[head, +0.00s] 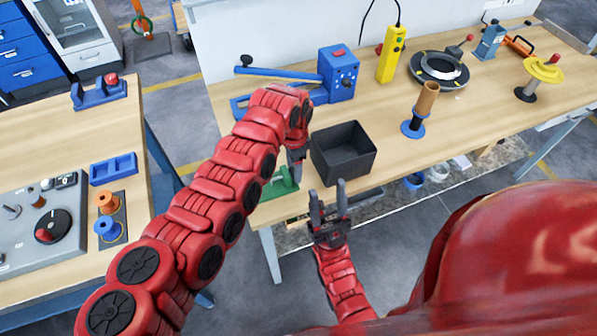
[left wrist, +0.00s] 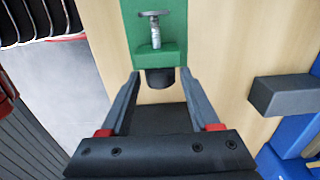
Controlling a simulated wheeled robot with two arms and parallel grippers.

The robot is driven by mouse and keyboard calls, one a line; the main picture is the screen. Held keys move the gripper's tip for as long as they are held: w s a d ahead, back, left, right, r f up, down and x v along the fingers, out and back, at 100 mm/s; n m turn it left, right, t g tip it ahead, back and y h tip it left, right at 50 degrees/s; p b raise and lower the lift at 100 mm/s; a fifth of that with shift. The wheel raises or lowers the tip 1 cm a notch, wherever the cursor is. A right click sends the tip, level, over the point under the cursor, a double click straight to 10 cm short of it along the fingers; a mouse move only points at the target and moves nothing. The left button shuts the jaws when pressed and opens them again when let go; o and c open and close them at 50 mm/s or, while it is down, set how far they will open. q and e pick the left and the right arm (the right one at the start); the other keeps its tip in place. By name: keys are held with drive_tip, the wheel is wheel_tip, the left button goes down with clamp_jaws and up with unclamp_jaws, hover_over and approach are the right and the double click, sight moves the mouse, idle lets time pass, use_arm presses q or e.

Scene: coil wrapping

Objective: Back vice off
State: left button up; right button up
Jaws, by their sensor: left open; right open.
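A green vice (head: 281,184) sits at the near left edge of the right-hand bench, partly hidden by my left arm. In the left wrist view the green vice (left wrist: 155,52) shows a metal screw with a crossbar (left wrist: 155,30) and a dark round knob (left wrist: 160,78) at its near end. My left gripper (head: 296,172) is above the vice; in its wrist view the open fingers (left wrist: 160,82) stand either side of the knob. Whether they touch it cannot be told. My right gripper (head: 328,200) is open and empty, in front of the bench edge.
A black open bin (head: 343,165) stands just right of the vice. A blue machine with a long lever (head: 338,75) is behind. A blue-based spool stand (head: 413,127) and a black ring fixture (head: 439,69) are further right. The left bench (head: 60,135) holds a control panel.

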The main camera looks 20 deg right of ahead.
use_arm(q)
drive_tip(key=shift+w+f+g+b, duration=0.3)
drive_tip(key=shift+f+g+b, duration=0.25)
drive_tip(key=shift+b, duration=3.7)
drive_tip(key=shift+s+r, duration=0.1)
drive_tip(key=shift+r, duration=0.25)
drive_tip(key=shift+s+d+r, duration=0.1)
drive_tip(key=shift+r, duration=0.1)
drive_tip(key=c, duration=0.8)
drive_tip(key=shift+a+r+t+p, duration=0.2)
drive_tip(key=shift+r+t+p, duration=0.05)
drive_tip(key=shift+p, duration=0.8)
drive_tip(key=shift+s+d+t+p, duration=0.1)
drive_tip(key=shift+t+p, duration=0.2)
drive_tip(key=shift+p, duration=0.45)
drive_tip(key=shift+f, duration=0.1)
drive_tip(key=shift+s+t+p, duration=0.1)
drive_tip(key=shift+t+p, duration=0.6)
drive_tip(key=shift+p, duration=0.15)
drive_tip(key=shift+s+f+t, duration=0.15)
drive_tip(key=shift+f+t, duration=0.05)
drive_tip(key=shift+t, duration=0.3)
